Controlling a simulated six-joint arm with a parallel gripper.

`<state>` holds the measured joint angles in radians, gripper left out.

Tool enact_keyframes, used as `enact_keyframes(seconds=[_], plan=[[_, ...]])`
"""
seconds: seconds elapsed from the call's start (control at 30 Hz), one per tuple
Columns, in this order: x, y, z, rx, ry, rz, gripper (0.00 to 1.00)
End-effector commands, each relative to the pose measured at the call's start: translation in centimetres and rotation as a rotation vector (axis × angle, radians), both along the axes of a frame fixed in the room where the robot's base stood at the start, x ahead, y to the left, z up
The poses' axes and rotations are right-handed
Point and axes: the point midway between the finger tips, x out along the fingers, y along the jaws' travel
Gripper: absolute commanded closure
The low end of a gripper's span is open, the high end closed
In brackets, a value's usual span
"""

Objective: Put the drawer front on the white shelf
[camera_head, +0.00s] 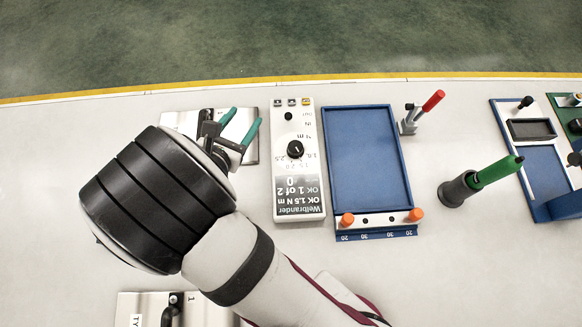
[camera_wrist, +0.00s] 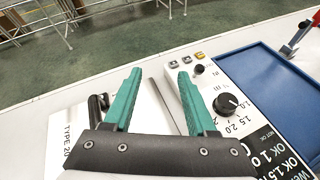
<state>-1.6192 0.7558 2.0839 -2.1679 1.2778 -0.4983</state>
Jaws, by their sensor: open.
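A light metal plate (camera_head: 185,120) lies at the upper left of the worktop, partly hidden by my arm; it looks like a drawer front. In the wrist view this plate (camera_wrist: 75,120) carries the print "TYPE 20" and a black handle (camera_wrist: 98,106). My gripper (camera_head: 240,122) has green fingers spread apart, with nothing seen held. In the wrist view the gripper (camera_wrist: 159,73) is over the plate's right edge, with the handle left of the left finger. A similar plate (camera_head: 205,312) with a black handle lies at the bottom left, partly cut off. I cannot identify a white shelf.
A white meter box (camera_head: 313,190) with a black dial stands just right of the plate. Then come a blue tray (camera_head: 330,150) with orange knobs, a red-handled clamp (camera_head: 425,108) and a green tool in a dark holder (camera_head: 453,192). Blue fixtures (camera_head: 504,120) stand at far right.

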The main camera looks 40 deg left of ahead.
Motion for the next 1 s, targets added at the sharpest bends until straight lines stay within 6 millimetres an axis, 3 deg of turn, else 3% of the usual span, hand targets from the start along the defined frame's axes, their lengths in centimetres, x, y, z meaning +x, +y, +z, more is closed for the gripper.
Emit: enact_keyframes(seconds=[0.03,0.07,0.1,0.17,0.2,0.27,0.3,0.33,0.4,0.43,0.5,0.6,0.7,1.0], plan=[[4.9,-4.1,2.4,0.085,0.040,-0.226,0.43],[7.5,-7.4,3.7,0.146,0.068,-0.386,0.43],[10.3,-12.3,5.2,0.234,0.103,-0.608,0.43],[12.7,-20.4,7.1,0.386,0.150,-0.959,0.43],[13.0,-26.1,8.1,0.506,0.179,-1.214,0.43],[10.9,-34.5,9.0,0.729,0.215,-1.640,0.43],[7.8,-39.0,9.3,0.917,0.232,-1.952,0.43],[5.2,-41.2,9.3,1.063,0.244,-2.172,0.43],[0.1,-42.8,9.3,1.396,0.265,-2.593,0.43],[-1.5,-42.6,9.4,-1.529,-0.274,2.728,0.43],[-3.6,-41.3,9.7,-1.445,-0.243,2.379,0.43],[-4.4,-39.7,10.3,-1.378,-0.232,2.097,0.43],[-4.5,-39.1,10.5,-1.353,-0.233,2.013,0.43],[-4.4,-39.0,10.5,-1.353,-0.236,2.017,0.43]])
